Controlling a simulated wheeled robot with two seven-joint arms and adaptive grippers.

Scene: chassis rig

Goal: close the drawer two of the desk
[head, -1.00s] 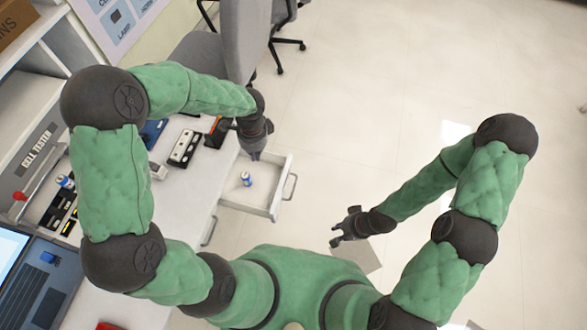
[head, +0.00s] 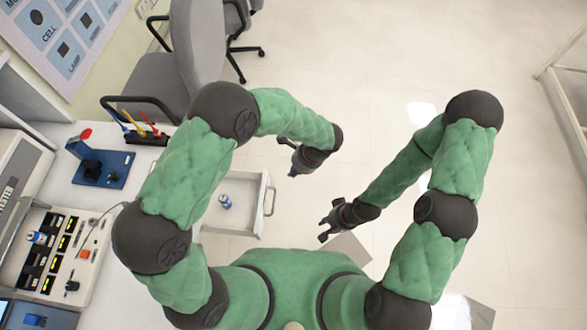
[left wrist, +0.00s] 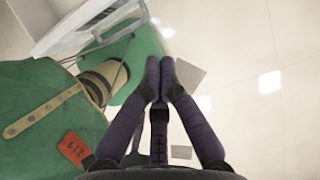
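A white drawer (head: 251,230) stands pulled out from the desk (head: 110,200) in the head view. Its bar handle (head: 270,201) is on the right side, facing away from the desk. A small blue and white can (head: 225,201) is inside the drawer. My left gripper (head: 293,172) is empty, up and to the right of the handle and apart from it. In the left wrist view its fingertips (left wrist: 160,62) are together, and part of the drawer (left wrist: 80,22) shows at top left. My right gripper (head: 326,228) is empty, with its fingers apart, right of the drawer. My left arm hides part of the desk.
Grey chairs (head: 200,50) stand beyond the desk. A blue device (head: 100,165) and a panel with switches (head: 55,250) are on the desk. Open floor (head: 350,80) lies to the right, with a metal frame (head: 567,90) at the far right.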

